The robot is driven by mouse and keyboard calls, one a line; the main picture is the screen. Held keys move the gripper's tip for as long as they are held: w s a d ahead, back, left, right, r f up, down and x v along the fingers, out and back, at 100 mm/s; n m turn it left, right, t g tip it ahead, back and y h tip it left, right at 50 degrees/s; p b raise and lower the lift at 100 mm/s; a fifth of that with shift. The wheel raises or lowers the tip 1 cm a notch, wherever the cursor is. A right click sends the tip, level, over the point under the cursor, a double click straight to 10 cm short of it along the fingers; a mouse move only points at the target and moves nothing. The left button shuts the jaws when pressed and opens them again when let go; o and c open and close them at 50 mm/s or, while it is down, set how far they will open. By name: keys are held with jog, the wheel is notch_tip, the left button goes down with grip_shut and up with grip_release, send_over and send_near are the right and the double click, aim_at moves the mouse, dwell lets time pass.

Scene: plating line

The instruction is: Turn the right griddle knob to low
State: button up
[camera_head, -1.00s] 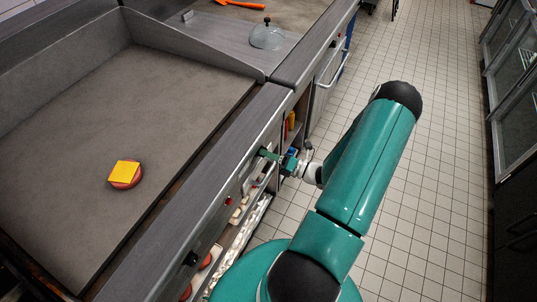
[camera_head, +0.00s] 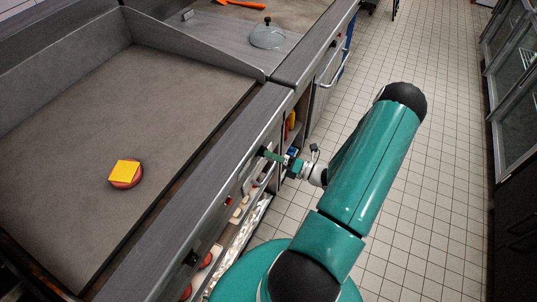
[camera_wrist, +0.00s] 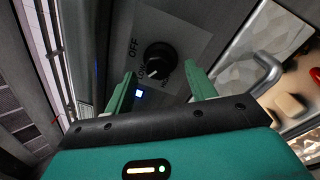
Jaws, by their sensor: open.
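The griddle knob (camera_wrist: 160,57) is round and black and sits on a grey panel in the wrist view. The word OFF is printed beside it, and a second label shows at its lower left edge. I cannot tell clearly where its pointer stands. My gripper (camera_wrist: 159,71) is open, with one green finger on each side of the knob in the picture and the knob between and beyond the tips. No contact is visible. In the head view my gripper (camera_head: 273,156) is at the griddle's front panel, and the knob is hidden there.
The griddle (camera_head: 185,110) carries a patty with yellow cheese (camera_head: 125,172). Another black knob (camera_head: 191,258) is nearer on the front. The tiled floor (camera_head: 430,190) at right is clear.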

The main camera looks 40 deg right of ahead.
jog(key=v, duration=1.1)
jog(key=shift+s, duration=0.4)
jog(key=shift+d+f, duration=0.1)
jog(key=shift+d, duration=0.05)
